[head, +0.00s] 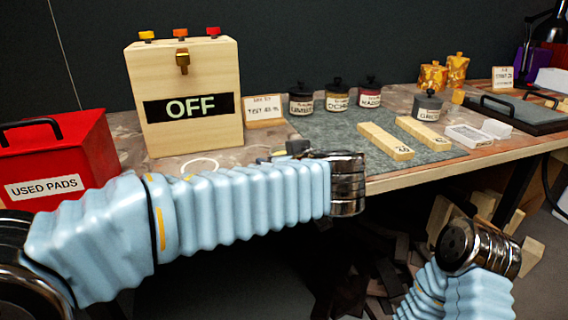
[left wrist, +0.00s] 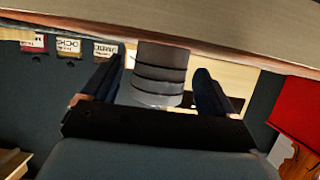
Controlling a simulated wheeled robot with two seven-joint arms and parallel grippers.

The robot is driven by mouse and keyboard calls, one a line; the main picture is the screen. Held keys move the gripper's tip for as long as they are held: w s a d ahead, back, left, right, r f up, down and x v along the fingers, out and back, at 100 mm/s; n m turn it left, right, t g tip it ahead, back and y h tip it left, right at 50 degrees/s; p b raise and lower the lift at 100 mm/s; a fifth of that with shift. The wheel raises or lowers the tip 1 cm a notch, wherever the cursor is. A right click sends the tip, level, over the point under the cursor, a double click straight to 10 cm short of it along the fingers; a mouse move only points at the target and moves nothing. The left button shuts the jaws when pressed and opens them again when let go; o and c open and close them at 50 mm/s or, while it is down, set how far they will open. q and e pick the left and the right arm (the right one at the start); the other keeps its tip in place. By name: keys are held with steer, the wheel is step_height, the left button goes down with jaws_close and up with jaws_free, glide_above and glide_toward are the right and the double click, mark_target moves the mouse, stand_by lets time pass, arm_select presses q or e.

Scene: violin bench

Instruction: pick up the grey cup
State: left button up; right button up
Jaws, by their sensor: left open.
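In the left wrist view, which is upside down, a grey cylinder with dark bands, apparently the grey cup (left wrist: 160,72), stands between the two dark fingers of my left gripper (left wrist: 161,68). The gripper is open, with a gap visible beside the cup on the right. I cannot tell whether the left finger touches it. In the head view my left arm and wrist hide the cup and most of the gripper at the front table edge. A lidded grey jar (head: 428,106) with a label stands farther right. My right gripper's fingers do not show, only its wrist.
The wooden OFF box (head: 188,130) and red used-pads box (head: 62,160) stand left. Behind are labelled jars (head: 338,97) on a grey mat (head: 355,122), with two wooden blocks (head: 385,140). A black-handled tray (head: 515,112) is at the right. Wood scraps lie below the table.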

arm_select(q)
steer(key=x, duration=0.3)
steer(key=shift+w, duration=0.2)
steer(key=c, duration=1.1)
steer(key=shift+r, duration=0.1)
